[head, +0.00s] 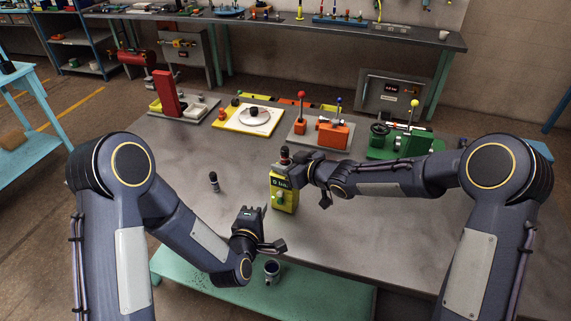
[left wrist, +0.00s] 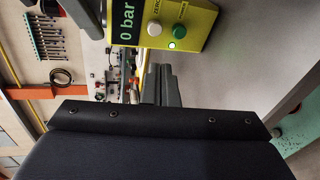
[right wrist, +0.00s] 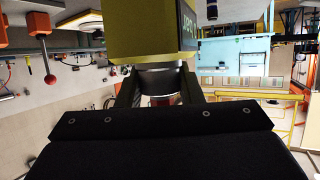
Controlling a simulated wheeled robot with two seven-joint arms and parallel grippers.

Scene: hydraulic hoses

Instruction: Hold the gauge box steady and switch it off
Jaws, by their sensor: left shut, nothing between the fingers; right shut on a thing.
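The yellow gauge box (head: 284,198) stands upright near the front of the grey table. In the left wrist view its face (left wrist: 190,18) reads "0 bar", with a white button (left wrist: 154,29), a green button (left wrist: 180,31) and a small bright light. My right gripper (head: 290,166) is shut on the dark fitting at the top of the box; in the right wrist view the fingers (right wrist: 157,92) flank this fitting (right wrist: 158,80). My left gripper (head: 276,246) is shut and empty, in front of and below the box, apart from it. Its fingers (left wrist: 161,84) point toward the box.
A small dark fitting (head: 214,182) stands left of the box. Another dark cylinder (head: 272,270) stands on the green front shelf (head: 205,282). Several bench devices, including a green vise-like one (head: 400,142), line the table's back.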

